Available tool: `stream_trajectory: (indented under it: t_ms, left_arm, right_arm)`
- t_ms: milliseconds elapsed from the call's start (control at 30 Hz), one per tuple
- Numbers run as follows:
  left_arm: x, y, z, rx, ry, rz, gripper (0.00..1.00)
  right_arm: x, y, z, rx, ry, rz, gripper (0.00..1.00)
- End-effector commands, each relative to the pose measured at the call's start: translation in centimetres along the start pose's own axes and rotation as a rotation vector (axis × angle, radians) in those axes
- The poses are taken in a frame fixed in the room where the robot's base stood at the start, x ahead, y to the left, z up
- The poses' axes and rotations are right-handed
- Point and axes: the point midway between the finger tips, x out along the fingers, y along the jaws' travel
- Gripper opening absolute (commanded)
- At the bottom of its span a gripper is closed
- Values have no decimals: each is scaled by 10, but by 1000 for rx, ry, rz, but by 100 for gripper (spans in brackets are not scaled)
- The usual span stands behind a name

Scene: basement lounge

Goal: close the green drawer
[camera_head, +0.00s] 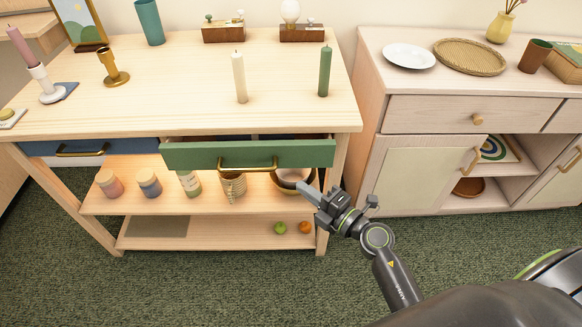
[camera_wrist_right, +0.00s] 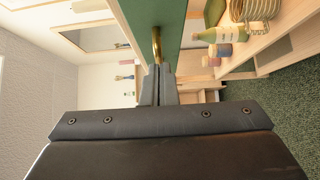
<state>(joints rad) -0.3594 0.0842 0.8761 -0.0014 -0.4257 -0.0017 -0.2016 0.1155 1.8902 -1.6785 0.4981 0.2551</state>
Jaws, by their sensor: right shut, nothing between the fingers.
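The green drawer (camera_head: 204,155) is in the wooden table, pulled out a little, with a dark gap showing behind its front. Its brass handle (camera_head: 248,168) is at the middle of the front. In the right wrist view, the green front (camera_wrist_right: 172,22) and handle (camera_wrist_right: 157,45) are just past my fingertips. My right gripper (camera_head: 309,194) is shut and empty, in front of the table below the drawer's right end. In the wrist view its fingers (camera_wrist_right: 159,72) are together. I cannot tell whether they touch the drawer. My left gripper is not in view.
A blue drawer (camera_head: 120,145) is at the left. Candles stand on the tabletop (camera_head: 180,85). A pale cabinet (camera_head: 410,175) stands to the right. Green carpet (camera_head: 230,290) in front is clear.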

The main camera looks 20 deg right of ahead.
Motion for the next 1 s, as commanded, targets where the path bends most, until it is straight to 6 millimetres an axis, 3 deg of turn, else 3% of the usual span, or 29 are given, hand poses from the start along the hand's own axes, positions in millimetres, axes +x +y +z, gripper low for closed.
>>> stream_trajectory:
  t_ms: [200, 400, 1000]
  left_arm:
    - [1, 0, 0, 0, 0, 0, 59]
    - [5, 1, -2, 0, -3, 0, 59]
    - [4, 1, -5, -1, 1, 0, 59]
  right_arm:
    - [49, 0, 0, 2, 1, 3, 0]
    - [69, -2, 19, -1, 1, -1, 0]
    - [80, 0, 30, 2, 0, 0, 0]
